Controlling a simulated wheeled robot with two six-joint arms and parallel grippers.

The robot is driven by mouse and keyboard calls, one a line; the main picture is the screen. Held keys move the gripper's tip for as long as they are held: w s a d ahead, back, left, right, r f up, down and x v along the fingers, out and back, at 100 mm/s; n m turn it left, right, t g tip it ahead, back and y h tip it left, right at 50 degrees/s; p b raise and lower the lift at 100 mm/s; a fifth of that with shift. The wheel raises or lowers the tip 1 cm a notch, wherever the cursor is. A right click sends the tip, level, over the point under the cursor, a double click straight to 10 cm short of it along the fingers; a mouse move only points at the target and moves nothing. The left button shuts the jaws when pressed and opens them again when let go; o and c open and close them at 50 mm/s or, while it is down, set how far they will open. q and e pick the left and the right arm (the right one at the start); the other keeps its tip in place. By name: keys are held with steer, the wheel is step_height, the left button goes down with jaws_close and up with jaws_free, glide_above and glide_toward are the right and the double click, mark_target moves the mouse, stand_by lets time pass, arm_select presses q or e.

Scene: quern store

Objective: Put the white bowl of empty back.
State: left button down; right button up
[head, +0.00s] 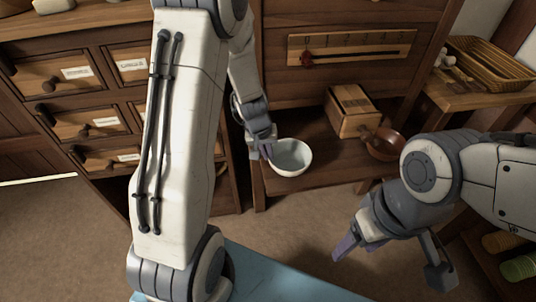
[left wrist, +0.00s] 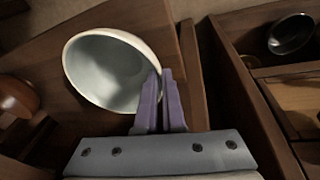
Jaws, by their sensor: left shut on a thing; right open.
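The white bowl (head: 292,158) is at the lower shelf of the wooden cabinet, near its front edge. It looks empty inside. My left gripper (head: 264,148) is shut on the left side of its rim. In the left wrist view the bowl (left wrist: 100,70) is tilted in the picture, with the purple fingers (left wrist: 160,105) closed together over its rim. I cannot tell whether the bowl rests on the shelf or hangs just above it. My right gripper (head: 352,240) is open and empty, low in front of the cabinet, apart from the bowl.
A wooden box (head: 352,110) and a brown bowl (head: 385,146) stand on the shelf right of the white bowl. Labelled drawers (head: 95,124) are at the left. A side table (head: 470,100) holds a wicker tray (head: 492,62). A blue surface (head: 270,275) lies in front.

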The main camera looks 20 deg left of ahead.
arm_select(q)
steer(key=shift+f, duration=0.15)
steer(key=c, duration=1)
jaws_free()
steer(key=d+p+v, duration=0.1)
steer(key=p+v, duration=0.6)
steer(key=v, duration=0.5)
steer(key=s+d+r+m+g+h, duration=0.1)
steer(key=s+d+r+m, duration=0.25)
steer(key=d, duration=0.35)
steer(key=s+d+r+m, duration=0.2)
steer(key=s+d+r, duration=0.1)
steer(key=s+d, duration=0.25)
steer(key=s+d+r+m, duration=0.1)
steer(key=s+m, duration=0.1)
steer(key=s, duration=0.2)
steer(key=s+d+r+m+g, duration=0.1)
steer(key=s+d+r+m, duration=0.1)
steer(key=s, duration=0.3)
steer(key=s+d+r+m, duration=0.1)
steer(key=s+d+m, duration=0.1)
steer(key=s, duration=0.2)
steer(key=shift+s+r+g+y, duration=0.25)
steer(key=shift+g+y, duration=0.05)
steer(key=shift+y, duration=0.1)
